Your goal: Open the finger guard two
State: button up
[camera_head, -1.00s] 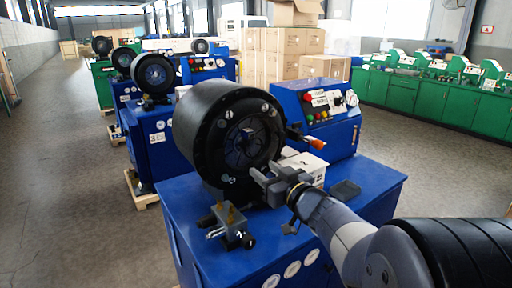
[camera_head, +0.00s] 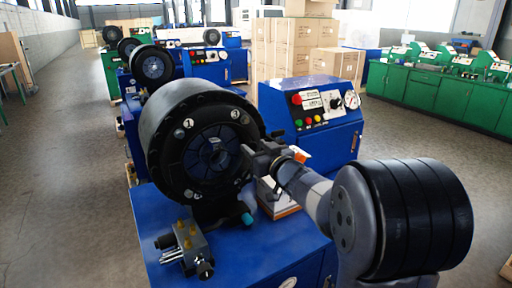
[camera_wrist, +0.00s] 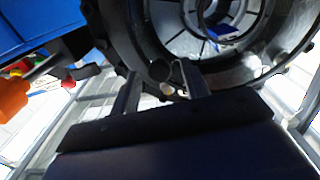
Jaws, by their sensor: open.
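The nearest crimper's round black head (camera_head: 160,145) faces me, with pale numbered knobs marked 1 (camera_head: 188,122) and 3 (camera_head: 235,115) on its front ring. My gripper (camera_head: 252,160) is at the ring's right side, its fingers open. In the wrist view the open fingers (camera_wrist: 160,85) point at the ring's dark rim (camera_wrist: 125,40). A small pale round knob (camera_wrist: 167,89) shows between the fingertips; I cannot tell whether they touch it. No mark 2 is legible, and I cannot tell finger guard two apart; my gripper hides part of the ring's right side.
The blue control panel (camera_head: 315,105) stands behind right of the head. A metal valve block (camera_head: 185,248) sits on the blue machine top (camera_head: 275,252) at the front. An orange handle (camera_wrist: 14,98) shows at left in the wrist view. Open floor (camera_head: 60,200) lies left.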

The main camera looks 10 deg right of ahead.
jog(key=shift+w+a, duration=0.1)
jog(key=shift+w, duration=0.15)
grip_shut()
dwell(0.3)
